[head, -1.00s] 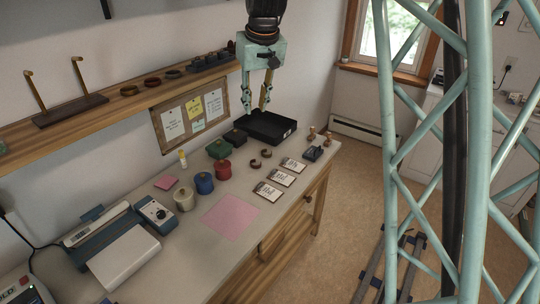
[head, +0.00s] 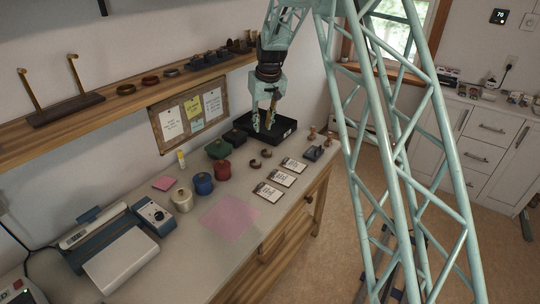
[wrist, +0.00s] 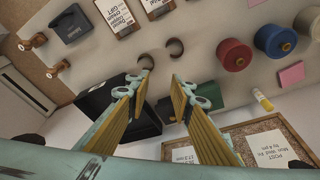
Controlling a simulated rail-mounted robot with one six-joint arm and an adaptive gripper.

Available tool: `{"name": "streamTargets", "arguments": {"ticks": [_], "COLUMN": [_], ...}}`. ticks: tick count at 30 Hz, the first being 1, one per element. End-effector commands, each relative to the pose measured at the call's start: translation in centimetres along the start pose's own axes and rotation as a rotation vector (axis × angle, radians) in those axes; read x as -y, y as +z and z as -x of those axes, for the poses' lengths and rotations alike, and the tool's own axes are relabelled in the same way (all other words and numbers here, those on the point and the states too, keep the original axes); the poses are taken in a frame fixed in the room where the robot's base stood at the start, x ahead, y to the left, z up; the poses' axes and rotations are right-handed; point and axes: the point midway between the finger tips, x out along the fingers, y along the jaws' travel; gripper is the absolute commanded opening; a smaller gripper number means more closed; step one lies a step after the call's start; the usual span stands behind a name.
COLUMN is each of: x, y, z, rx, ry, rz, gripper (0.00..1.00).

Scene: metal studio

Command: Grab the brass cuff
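Two small open-ended cuffs, a nearer one (head: 254,164) and a farther one (head: 266,153), lie on the workbench (head: 190,240) between the label cards and the dark tray. Both look brown, and I cannot tell which is brass. The wrist view shows them as a left cuff (wrist: 146,61) and a right cuff (wrist: 175,47), beyond my fingertips. My gripper (head: 264,129) is open and empty above the tray's near side, behind the cuffs. Its two fingers are apart in the wrist view (wrist: 159,82), with nothing between them.
The black tray (head: 285,127) stands under my gripper. A green box (head: 218,149) and thread spools, one red (head: 221,170), stand left of the cuffs. Cards (head: 282,178) lie in front. A corkboard (head: 170,128) and a shelf (head: 130,101) with rings line the wall behind.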

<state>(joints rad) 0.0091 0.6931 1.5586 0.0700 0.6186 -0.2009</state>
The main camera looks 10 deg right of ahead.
Motion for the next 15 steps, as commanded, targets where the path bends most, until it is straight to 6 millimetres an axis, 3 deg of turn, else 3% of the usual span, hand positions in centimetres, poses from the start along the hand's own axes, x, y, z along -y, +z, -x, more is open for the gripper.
{"name": "streamTargets", "arguments": {"ticks": [1,6,15], "x": [-0.1,-0.3,-0.5], "y": [-0.3,-1.0,-1.5], "z": [-1.3,-4.1,-5.8], "rx": [0.003,0.005,0.005], "ry": [-0.001,-0.002,-0.002], "rz": [0.001,0.004,0.007], "gripper": [0.21,0.21,0.21]}}
